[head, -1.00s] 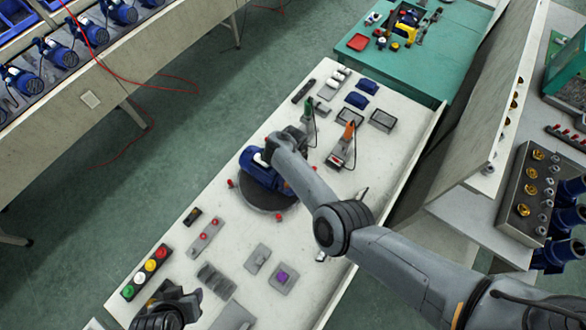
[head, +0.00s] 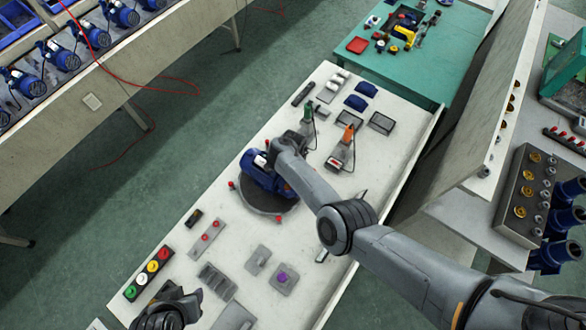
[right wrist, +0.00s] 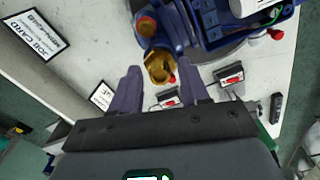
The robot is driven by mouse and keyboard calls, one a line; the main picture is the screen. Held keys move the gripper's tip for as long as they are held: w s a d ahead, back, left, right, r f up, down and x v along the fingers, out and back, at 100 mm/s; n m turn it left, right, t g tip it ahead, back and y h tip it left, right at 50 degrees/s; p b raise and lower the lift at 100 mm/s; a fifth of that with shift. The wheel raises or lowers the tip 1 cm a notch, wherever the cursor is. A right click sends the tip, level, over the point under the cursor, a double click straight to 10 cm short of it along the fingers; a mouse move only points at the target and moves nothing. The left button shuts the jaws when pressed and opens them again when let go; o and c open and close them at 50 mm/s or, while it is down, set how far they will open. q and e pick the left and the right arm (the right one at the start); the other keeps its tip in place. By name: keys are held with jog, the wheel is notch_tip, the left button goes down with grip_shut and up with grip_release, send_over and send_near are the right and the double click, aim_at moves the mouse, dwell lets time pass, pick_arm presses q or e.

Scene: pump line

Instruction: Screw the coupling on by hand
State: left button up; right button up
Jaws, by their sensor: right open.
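The blue pump (head: 256,172) sits on a round dark turntable (head: 262,203) in the head view, partly covered by my right arm. In the right wrist view a brass coupling (right wrist: 159,66) shows at the blue pump's port (right wrist: 163,42). I cannot tell whether it is threaded on. My right gripper (right wrist: 158,84) is open, with one finger on each side just short of the coupling, and no contact is visible. It also shows over the pump's far side in the head view (head: 288,142). My left gripper (head: 190,302) is low at the bottom left, away from the pump; its jaws are unclear.
A green tool (head: 308,113) and an orange tool (head: 348,133) stand behind and right of the pump. A button box (head: 148,273) and small plates lie on the near bench. Job cards (right wrist: 36,34) lie on the bench. Red knobs surround the turntable.

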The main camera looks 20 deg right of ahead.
jog(key=shift+r+n+p, duration=0.1)
jog(key=shift+n+p, duration=0.45)
jog(key=shift+n, duration=1.15)
jog(key=shift+n+p, duration=0.3)
jog(key=shift+p, duration=0.05)
jog(key=shift+n, duration=1.4)
